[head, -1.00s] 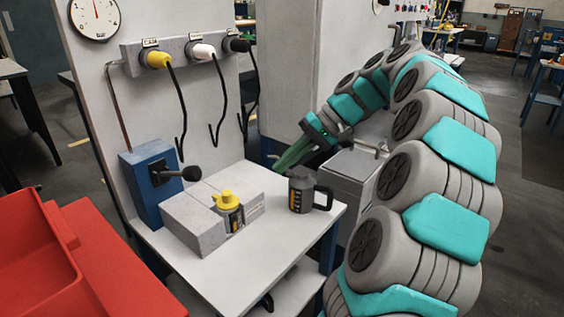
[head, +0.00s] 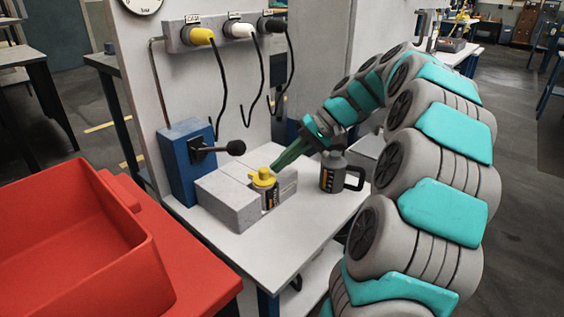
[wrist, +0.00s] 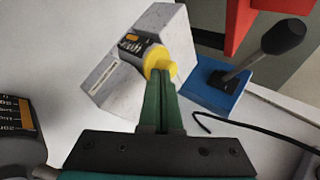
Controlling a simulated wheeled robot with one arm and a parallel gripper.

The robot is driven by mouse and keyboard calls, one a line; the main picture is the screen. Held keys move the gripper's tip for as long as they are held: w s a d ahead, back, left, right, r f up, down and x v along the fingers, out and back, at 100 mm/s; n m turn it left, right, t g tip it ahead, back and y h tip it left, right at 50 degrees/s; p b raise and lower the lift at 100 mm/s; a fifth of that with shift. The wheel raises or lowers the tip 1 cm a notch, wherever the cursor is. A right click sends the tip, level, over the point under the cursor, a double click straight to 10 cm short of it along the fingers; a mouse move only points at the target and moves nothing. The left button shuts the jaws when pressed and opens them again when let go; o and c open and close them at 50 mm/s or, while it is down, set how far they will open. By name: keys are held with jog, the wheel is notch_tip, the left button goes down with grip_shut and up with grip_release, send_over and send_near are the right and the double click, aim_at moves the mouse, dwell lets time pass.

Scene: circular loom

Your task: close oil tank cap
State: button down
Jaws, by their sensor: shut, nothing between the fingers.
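A small bottle (head: 269,196) with a yellow cap (head: 263,178) stands upright in a notch of a pale grey block (head: 228,203) on the table. The cap seems seated on the bottle; I cannot tell how tightly. My gripper (head: 277,167) reaches in from the right, just behind the cap. In the wrist view, the shut green fingers (wrist: 160,78) overlap the near side of the yellow cap (wrist: 160,58), with nothing between them. Whether they touch it is unclear. No other cap for an oil tank is clearly visible.
A dark jug (head: 331,172) stands right of the block, beneath my wrist. A blue box with a black lever (head: 228,148) stands left of the block. Hanging cables (head: 212,95) are behind. A red bin (head: 90,250) is at front left. The table front (head: 255,243) is clear.

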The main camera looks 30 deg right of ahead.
jog(key=shift+a, duration=0.15)
jog(key=shift+s+a+m+t, duration=0.2)
jog(key=shift+a+m+t, duration=0.35)
jog(key=shift+m, duration=0.25)
jog(key=shift+w, duration=0.1)
